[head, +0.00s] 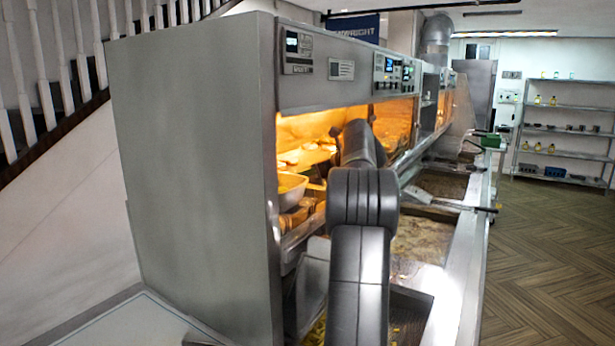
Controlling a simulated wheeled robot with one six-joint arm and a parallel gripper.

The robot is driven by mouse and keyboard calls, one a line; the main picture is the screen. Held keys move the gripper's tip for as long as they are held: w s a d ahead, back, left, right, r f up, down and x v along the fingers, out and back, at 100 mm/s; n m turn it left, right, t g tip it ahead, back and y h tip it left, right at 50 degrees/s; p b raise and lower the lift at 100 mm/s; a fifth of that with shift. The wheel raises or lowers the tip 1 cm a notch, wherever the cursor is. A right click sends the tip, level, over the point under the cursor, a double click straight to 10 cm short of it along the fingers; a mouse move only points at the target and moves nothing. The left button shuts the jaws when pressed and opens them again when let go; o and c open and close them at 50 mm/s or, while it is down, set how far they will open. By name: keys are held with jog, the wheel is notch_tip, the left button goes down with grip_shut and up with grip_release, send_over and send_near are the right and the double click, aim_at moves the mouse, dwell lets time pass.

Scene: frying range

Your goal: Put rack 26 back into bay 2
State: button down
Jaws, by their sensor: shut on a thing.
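My arm rises from the bottom middle of the head view and bends towards the lit opening of the steel cabinet. My gripper is not visible; the arm's own links hide its end, and whatever it may hold. I cannot make out any rack marked 26 or any label for bay 2. Two frying vats show right of my arm: a near one (422,240) with pale, bubbly contents and a farther one (440,184) with brown contents. Handles (470,206) stick out to the right between them.
The tall steel cabinet (190,170) blocks the left. A pale tray (291,186) with yellow food sits in its warm-lit opening. A steel ledge (462,290) edges the vats. The wooden floor (550,260) at right is clear up to the shelving (565,132).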

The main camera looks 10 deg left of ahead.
jog(key=shift+f, duration=0.55)
jog(key=shift+f, duration=0.5)
jog(key=c, duration=1.5)
grip_release()
jog(key=shift+r, duration=0.2)
jog(key=b+v, duration=0.1)
jog(key=v, duration=1.1)
jog(key=shift+s+r, duration=0.1)
jog(key=shift+r, duration=0.2)
